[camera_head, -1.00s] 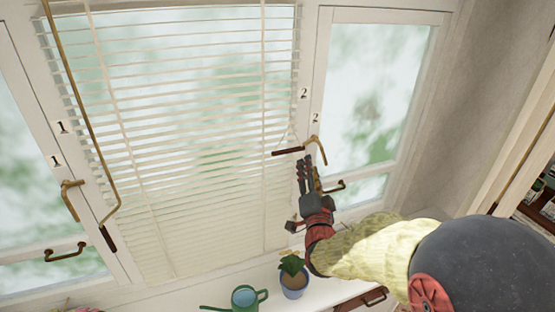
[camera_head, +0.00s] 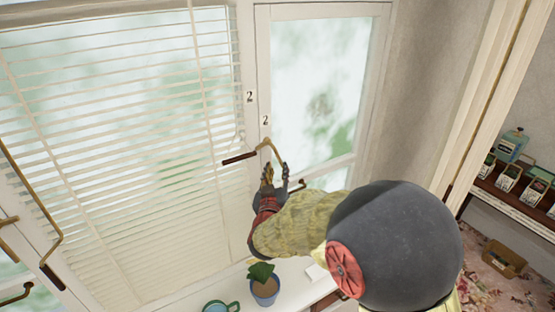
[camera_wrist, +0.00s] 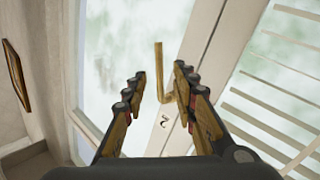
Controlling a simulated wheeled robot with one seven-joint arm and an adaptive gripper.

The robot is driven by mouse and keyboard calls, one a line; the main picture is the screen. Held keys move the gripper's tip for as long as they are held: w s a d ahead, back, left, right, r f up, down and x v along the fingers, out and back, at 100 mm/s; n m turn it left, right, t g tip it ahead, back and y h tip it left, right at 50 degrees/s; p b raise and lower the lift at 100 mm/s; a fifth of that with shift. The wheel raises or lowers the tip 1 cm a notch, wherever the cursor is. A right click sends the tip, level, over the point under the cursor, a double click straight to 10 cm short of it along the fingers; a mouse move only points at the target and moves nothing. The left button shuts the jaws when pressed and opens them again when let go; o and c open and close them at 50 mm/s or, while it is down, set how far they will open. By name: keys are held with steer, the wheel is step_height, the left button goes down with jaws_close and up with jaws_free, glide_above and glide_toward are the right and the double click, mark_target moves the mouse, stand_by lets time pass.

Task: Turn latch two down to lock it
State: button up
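A brass latch (camera_head: 275,152) is on the right window frame below a "2" label (camera_head: 266,120). Its arm slants down to the right in the head view. My gripper (camera_head: 276,170) is just below it, fingers pointing up toward the latch. In the wrist view, my gripper (camera_wrist: 159,76) is open. The L-shaped brass latch (camera_wrist: 159,68) shows between the two fingertips, nearer the right finger. I cannot tell whether that finger touches it. A "2" label (camera_wrist: 164,121) shows between the fingers. My arm hides part of the lower window.
A dark-handled bar (camera_head: 240,158) sticks out left of the latch, by the blinds (camera_head: 130,150). A potted plant (camera_head: 264,287) and a green watering can (camera_head: 220,307) stand below. Shelves (camera_head: 515,190) are at right.

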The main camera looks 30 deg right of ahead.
mark_target(279, 160)
steer(key=x, duration=0.6)
steer(key=shift+d+f, duration=0.1)
steer(key=shift+d, duration=0.15)
steer(key=shift+w, duration=0.25)
steer(key=shift+c, duration=0.7)
jaws_close()
